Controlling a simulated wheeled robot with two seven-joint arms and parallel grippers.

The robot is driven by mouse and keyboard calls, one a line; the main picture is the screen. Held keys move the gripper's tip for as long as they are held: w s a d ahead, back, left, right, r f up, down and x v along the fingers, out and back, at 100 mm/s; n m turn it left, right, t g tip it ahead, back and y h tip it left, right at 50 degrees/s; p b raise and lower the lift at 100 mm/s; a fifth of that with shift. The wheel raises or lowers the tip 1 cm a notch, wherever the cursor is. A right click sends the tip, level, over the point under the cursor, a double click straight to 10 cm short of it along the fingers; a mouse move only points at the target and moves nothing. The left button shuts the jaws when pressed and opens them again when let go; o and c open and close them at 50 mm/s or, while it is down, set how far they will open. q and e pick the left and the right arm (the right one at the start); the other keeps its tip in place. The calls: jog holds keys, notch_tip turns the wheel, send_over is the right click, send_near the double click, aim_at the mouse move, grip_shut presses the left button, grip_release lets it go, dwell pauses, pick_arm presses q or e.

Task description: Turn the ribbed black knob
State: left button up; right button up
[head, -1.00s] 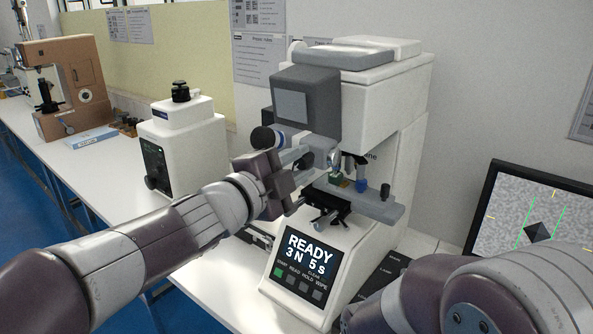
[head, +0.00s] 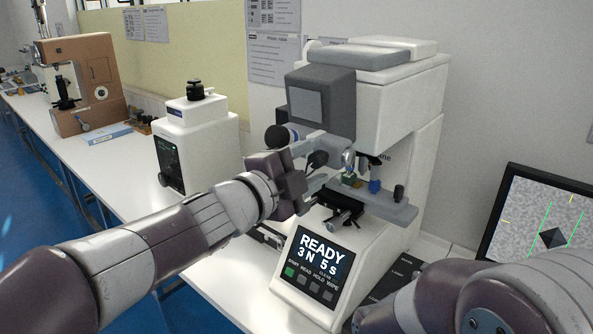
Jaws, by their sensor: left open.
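The white hardness tester (head: 395,95) stands on the bench with a grey head and a lit "READY 3 N 5 s" panel (head: 318,262). Several small black knobs show: a round one (head: 278,136) at the left of its head, one (head: 317,158) just beside my gripper, and one (head: 399,193) at the right end of the stage. I cannot make out ribs on them. My left gripper (head: 314,183) is open at the left of the stage, its tips partly lost against dark parts. I cannot tell whether it touches anything. My right arm enters at lower right; its gripper is not in view.
A white box instrument (head: 197,138) with a black top knob (head: 195,90) stands left of the tester. A brown tester (head: 97,75) and a blue box (head: 107,134) stand farther back. A monitor (head: 540,220) is at right. Bare bench (head: 130,170) shows at left.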

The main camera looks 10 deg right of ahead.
pick_arm(q)
jog(key=v, duration=1.2)
jog(key=shift+b, duration=0.45)
jog(key=shift+s+a, duration=0.1)
